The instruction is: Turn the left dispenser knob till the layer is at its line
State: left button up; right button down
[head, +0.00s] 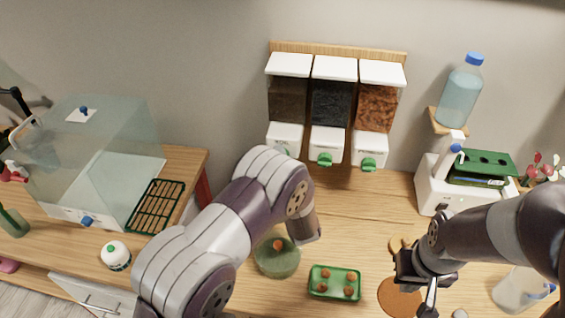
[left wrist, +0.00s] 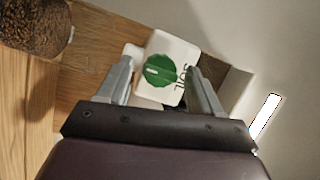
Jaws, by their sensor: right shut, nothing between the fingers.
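The left dispenser (head: 287,97) holds dark brown material and hangs on the wall beside a black-filled one and an orange-brown one. Its green knob (left wrist: 160,70) is on a white front lettered SOIL in the left wrist view. In the head view my left arm hides this knob and my left gripper. My left gripper (left wrist: 160,77) is open, with one finger on each side of the knob and gaps showing. My right gripper (head: 429,305) is shut and empty over the table at the right. A round, grainy brown mass (left wrist: 35,25) shows at top left of the left wrist view; no line is readable.
A greenish glass bowl (head: 277,262) and a green tray (head: 334,283) with small pots stand on the table. A terracotta-coloured disc (head: 398,298) lies near my right gripper. A glass case (head: 95,165) stands left, a white box (head: 435,185) right.

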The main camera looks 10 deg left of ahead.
pick_arm(q)
jog(key=b+v, duration=0.2)
jog(key=v, duration=1)
jog(key=shift+s+b, duration=0.3)
jog(key=shift+s, duration=0.05)
jog(key=shift+d, duration=0.15)
